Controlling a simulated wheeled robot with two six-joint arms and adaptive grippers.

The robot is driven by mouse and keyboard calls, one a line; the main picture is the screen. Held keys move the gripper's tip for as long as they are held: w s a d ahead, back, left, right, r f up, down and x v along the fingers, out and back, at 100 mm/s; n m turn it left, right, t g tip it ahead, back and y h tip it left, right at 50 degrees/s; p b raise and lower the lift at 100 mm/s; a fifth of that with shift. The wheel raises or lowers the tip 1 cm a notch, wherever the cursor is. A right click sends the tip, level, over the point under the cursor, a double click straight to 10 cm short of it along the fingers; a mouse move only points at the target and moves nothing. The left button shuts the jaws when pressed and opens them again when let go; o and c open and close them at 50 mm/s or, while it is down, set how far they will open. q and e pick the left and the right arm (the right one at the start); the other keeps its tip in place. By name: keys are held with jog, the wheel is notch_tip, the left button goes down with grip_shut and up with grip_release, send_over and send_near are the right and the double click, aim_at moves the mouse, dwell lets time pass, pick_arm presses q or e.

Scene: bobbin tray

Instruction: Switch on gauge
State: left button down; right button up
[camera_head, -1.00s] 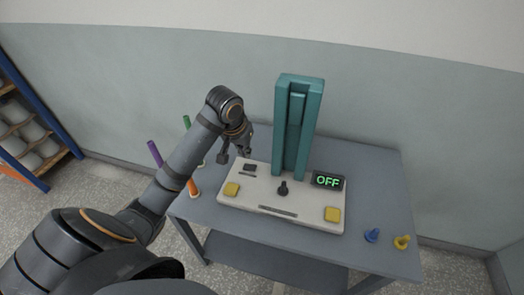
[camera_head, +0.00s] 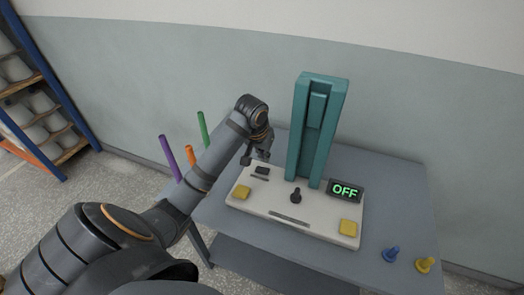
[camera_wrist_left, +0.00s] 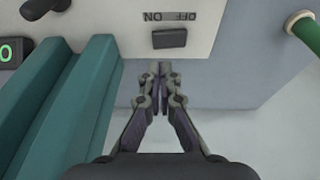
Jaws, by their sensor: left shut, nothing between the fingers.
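The gauge is a cream base (camera_head: 262,204) with a tall teal column (camera_head: 318,130) on the grey table. Its display (camera_head: 346,190) reads OFF in green. My left gripper (camera_head: 254,160) is just behind the switch in the head view. In the wrist view my left gripper (camera_wrist_left: 157,68) has its fingertips together, a little short of the switch, with nothing between them. My right gripper is not in view.
A black knob (camera_head: 296,195) and two yellow pads (camera_head: 242,192) are on the base. Purple, orange and green rods (camera_head: 203,130) stand at the table's left. A shelf (camera_head: 40,110) stands far left.

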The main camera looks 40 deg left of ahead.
aim_at(268, 170)
pick_arm(q)
jog(key=shift+w+d+f, duration=0.1)
jog(key=shift+d+f, duration=0.05)
jog(key=shift+f, duration=1)
jog(key=shift+w+d+f, duration=0.1)
jog(key=shift+d+f, duration=0.05)
jog(key=shift+f, duration=1)
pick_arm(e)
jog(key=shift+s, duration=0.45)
pick_arm(q)
jog(key=shift+d+p, duration=0.15)
jog(key=shift+p, duration=0.8)
jog(key=shift+f+b, duration=0.25)
jog(key=shift+b, duration=0.05)
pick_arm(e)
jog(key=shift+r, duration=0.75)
pick_arm(q)
jog(key=shift+a+r+p, duration=0.2)
jog(key=shift+a+p, duration=0.15)
jog(key=shift+p, duration=0.2)
jog(key=shift+s+a+p, duration=0.2)
jog(key=shift+a+p, duration=0.25)
jog(key=shift+p, duration=0.05)
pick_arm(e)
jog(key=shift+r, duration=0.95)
pick_arm(q)
jog(key=shift+r, duration=0.15)
